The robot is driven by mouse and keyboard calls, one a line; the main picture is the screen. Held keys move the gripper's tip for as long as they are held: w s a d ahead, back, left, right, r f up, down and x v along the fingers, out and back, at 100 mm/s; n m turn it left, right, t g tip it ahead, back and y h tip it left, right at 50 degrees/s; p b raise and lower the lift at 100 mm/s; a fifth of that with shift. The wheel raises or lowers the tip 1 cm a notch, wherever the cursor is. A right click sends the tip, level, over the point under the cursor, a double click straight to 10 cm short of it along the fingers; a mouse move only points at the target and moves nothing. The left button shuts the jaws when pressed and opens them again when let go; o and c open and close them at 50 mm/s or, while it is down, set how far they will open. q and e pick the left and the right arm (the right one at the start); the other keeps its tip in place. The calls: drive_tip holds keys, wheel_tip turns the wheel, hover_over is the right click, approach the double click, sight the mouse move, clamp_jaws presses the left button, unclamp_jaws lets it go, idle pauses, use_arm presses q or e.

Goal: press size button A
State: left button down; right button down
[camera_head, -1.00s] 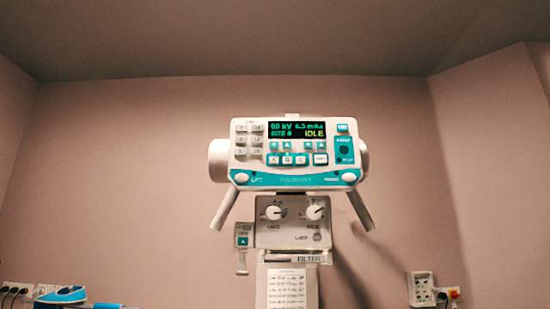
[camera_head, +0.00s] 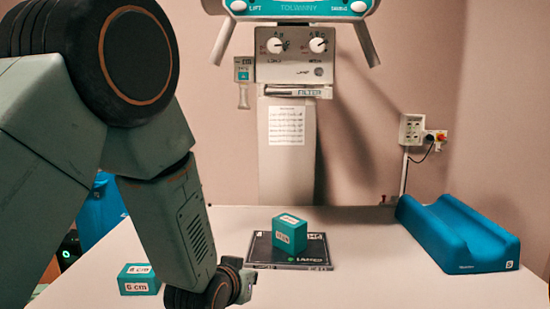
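The X-ray head's control panel (camera_head: 297,8) is at the top edge of the view. Only its lower teal strip and two white side buttons show; size button A is out of view above. My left arm comes in from the left and fills much of that side. My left gripper (camera_head: 244,286) is low in the picture, over the white table, well below the panel. It is small and partly hidden behind the wrist, so its finger opening cannot be told. My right gripper is not in view.
Below the panel are a knob box (camera_head: 295,68) and a column (camera_head: 270,180). On the white table (camera_head: 400,285) are a teal block (camera_head: 289,236) on a dark plate (camera_head: 262,256), a "6 cm" block (camera_head: 140,280) and a blue cradle (camera_head: 460,238). A socket (camera_head: 411,130) is on the wall.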

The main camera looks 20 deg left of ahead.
use_arm(q)
drive_tip(key=w+d+r+t+p, duration=0.1)
drive_tip(key=w+r+t, duration=0.3)
drive_tip(key=r, duration=1.1)
drive_tip(key=w+d+r+t+p, duration=0.1)
drive_tip(key=w+r+t, duration=0.3)
drive_tip(key=r, duration=1.2)
drive_tip(key=s+r+n+t, duration=0.1)
drive_tip(key=r+t, duration=0.1)
drive_tip(key=r, duration=0.8)
drive_tip(key=s+d+r+n+t, duration=0.1)
drive_tip(key=r+t, duration=0.1)
drive_tip(key=r, duration=0.8)
drive_tip(key=s+d+r+n+t+h+p, duration=0.1)
drive_tip(key=s+r+t, duration=0.1)
drive_tip(key=r, duration=0.7)
drive_tip(key=shift+r+t, duration=0.4)
drive_tip(key=shift+s, duration=0.1)
